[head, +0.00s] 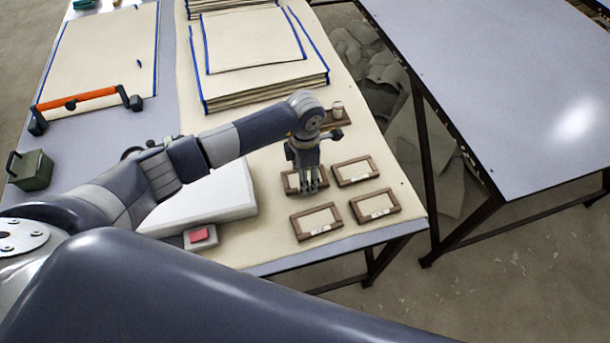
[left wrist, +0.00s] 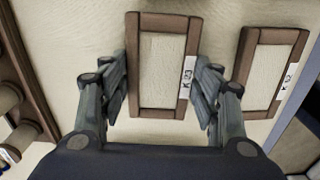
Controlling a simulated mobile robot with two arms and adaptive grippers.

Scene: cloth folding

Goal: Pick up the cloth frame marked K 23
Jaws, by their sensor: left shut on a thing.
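The cloth frame marked K 23 (left wrist: 145,75) is a small brown wooden rectangle around pale cloth, with a white label on its right side. The label is small, and I read it as K 23. My left gripper (left wrist: 162,88) is shut on this frame, one finger against each long side. In the head view my left gripper (head: 312,186) points down over the same frame (head: 288,183) and hides part of it. I cannot tell whether the frame is lifted off the table. My right gripper is not in view.
Similar frames lie close by: one behind right (head: 355,171), one in front (head: 317,220), one front right (head: 374,206). A white slab (head: 205,195) and a red-topped block (head: 200,237) lie left. Cloth stacks (head: 260,85) stand behind. A gap separates another table (head: 500,90).

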